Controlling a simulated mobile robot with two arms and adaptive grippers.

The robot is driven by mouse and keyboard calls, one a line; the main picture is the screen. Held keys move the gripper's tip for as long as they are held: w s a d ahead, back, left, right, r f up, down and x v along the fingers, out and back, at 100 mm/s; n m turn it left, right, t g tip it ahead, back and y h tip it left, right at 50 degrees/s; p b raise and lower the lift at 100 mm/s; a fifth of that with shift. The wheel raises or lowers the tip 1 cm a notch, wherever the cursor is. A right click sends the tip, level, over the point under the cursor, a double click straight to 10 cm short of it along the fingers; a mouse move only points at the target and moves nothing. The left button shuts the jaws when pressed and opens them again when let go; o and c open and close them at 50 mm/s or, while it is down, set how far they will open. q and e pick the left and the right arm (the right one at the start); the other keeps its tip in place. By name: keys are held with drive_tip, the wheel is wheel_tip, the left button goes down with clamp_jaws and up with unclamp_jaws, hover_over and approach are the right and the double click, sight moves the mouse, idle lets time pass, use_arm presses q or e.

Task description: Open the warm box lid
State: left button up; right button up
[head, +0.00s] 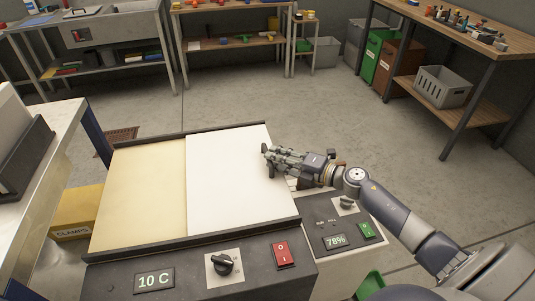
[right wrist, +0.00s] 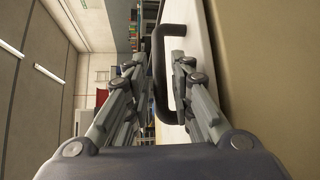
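The box with the "10 C" display (head: 154,281) stands in front of me in the head view. Its top has a cream panel (head: 145,195) at left and a white panel (head: 228,185) at right. My right gripper (head: 268,162) is over the white panel's right edge. In the right wrist view, a dark U-shaped handle (right wrist: 157,75) stands out from a pale surface. My right gripper (right wrist: 160,65) is open, with a finger on each side of the handle bar; contact is unclear. My left gripper is out of view.
A neighbouring unit with a "78%" display (head: 335,241) stands close at the right, under my right arm. The box front has a black knob (head: 224,264) and red switch (head: 281,255). A metal table (head: 40,150) is at left. Open floor lies beyond.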

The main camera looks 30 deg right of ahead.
drive_tip(key=x, duration=0.3)
drive_tip(key=shift+w, duration=0.1)
drive_tip(key=shift+a, duration=0.1)
drive_tip(key=shift+c, duration=0.5)
clamp_jaws()
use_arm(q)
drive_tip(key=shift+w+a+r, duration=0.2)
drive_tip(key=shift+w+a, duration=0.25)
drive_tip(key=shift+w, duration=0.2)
use_arm(e)
drive_tip(key=shift+a, duration=0.1)
